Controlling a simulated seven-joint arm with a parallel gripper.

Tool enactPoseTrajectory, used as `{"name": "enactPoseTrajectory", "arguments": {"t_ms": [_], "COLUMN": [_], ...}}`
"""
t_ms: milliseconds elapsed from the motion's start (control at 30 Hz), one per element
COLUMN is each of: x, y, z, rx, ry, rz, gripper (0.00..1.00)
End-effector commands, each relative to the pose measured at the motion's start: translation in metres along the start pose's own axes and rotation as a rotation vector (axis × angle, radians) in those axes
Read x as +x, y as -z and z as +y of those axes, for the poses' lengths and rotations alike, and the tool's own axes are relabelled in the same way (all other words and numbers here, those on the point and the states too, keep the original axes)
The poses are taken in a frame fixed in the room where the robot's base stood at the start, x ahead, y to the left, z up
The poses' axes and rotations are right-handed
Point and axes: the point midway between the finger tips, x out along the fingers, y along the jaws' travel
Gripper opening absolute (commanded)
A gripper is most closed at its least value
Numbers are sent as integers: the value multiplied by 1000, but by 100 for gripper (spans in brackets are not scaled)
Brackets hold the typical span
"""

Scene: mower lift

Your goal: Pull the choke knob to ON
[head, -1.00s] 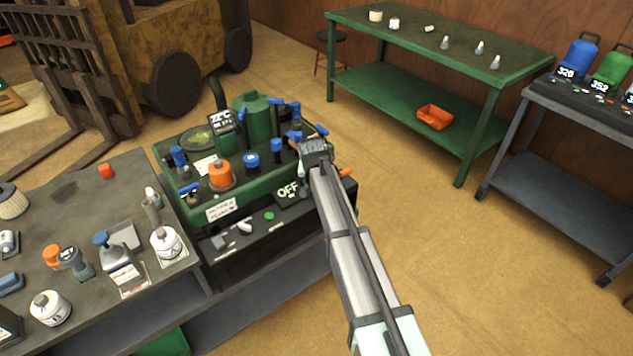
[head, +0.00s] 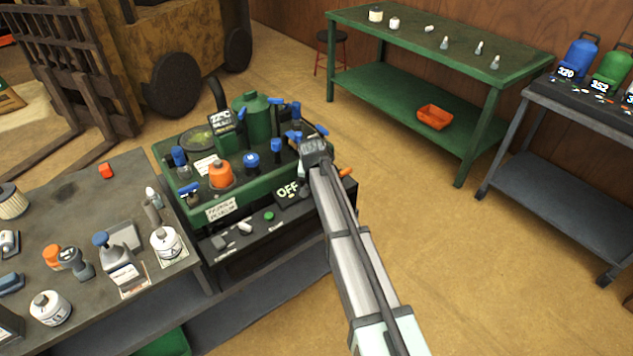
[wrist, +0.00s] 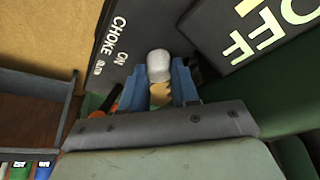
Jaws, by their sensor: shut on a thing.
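The choke knob (wrist: 159,64) is a pale, rounded knob beside the black "CHOKE ON" label plate (wrist: 113,48) in the wrist view. My gripper (wrist: 162,80) has its two blue fingers on either side of the knob and is shut on it. A yellowish stem part (wrist: 160,94) shows between the fingers. In the head view my gripper (head: 314,152) is at the right end of the green engine unit (head: 235,200), and my arm hides the knob there.
An "OFF" display (head: 289,190) is just left of my gripper. An orange part (head: 346,173) sticks out right of it. Several blue-capped parts and an orange cap (head: 221,174) stand on the unit. A cluttered bench (head: 75,195) is at left; open floor lies right.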

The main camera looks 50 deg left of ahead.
Motion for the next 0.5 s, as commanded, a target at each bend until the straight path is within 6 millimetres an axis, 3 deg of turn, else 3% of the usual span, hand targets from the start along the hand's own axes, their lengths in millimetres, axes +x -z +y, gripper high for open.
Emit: {"name": "enactPoseTrajectory", "arguments": {"t_ms": [267,500], "x": [-10,-10], "y": [-24,-24], "z": [24,25], "rx": [1,-1], "ry": [0,-3], "rz": [-1,-4], "gripper": [0,0]}}
